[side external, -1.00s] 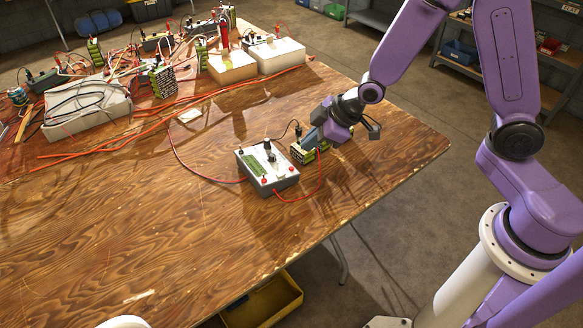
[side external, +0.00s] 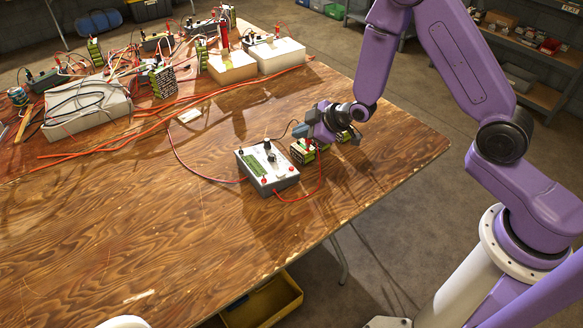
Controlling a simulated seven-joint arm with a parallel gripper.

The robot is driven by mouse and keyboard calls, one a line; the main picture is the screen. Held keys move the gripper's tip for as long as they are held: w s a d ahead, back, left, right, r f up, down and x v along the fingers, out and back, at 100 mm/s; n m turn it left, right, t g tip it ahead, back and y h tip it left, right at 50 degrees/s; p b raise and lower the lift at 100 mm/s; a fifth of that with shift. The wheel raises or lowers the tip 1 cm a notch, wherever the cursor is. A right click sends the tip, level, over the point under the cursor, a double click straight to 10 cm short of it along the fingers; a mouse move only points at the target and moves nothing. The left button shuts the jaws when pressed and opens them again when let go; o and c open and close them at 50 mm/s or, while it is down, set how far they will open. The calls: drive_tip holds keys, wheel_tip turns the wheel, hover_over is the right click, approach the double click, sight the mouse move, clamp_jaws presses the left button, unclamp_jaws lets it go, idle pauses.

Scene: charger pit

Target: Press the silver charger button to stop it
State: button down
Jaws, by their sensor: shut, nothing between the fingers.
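The charger (side external: 267,170) is a grey box with a white top, a green panel, a black knob and red terminals. It sits near the table's right front part. A silver button on its top is too small to make out clearly. A green and black battery (side external: 303,152) stands just behind and right of the charger, joined to it by red and black wires. My gripper (side external: 300,130) is shut and empty, above and behind the battery, pointing left. It is apart from the charger, and its fingertips are small in this view.
The wooden table (side external: 130,235) is clear at the front left. Red cables (side external: 150,130) run across its middle. A white tray of wires (side external: 87,108) and several batteries and boxes crowd the back left. A yellow bin (side external: 262,302) is below the front edge.

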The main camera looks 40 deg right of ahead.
sight(291, 168)
drive_tip(key=shift+f, duration=0.1)
drive_tip(key=shift+a+f, duration=0.25)
drive_tip(key=shift+f, duration=1.15)
drive_tip(key=shift+a+f, duration=0.3)
drive_tip(key=shift+f, duration=1.15)
drive_tip(key=shift+a+f, duration=0.25)
drive_tip(key=shift+f, duration=1.15)
drive_tip(key=shift+f, duration=0.15)
drive_tip(key=shift+f, duration=0.25)
drive_tip(key=shift+a+f, duration=0.15)
drive_tip(key=shift+f, duration=0.25)
drive_tip(key=shift+r, duration=0.1)
drive_tip(key=shift+d+r, duration=0.2)
drive_tip(key=shift+r, duration=0.5)
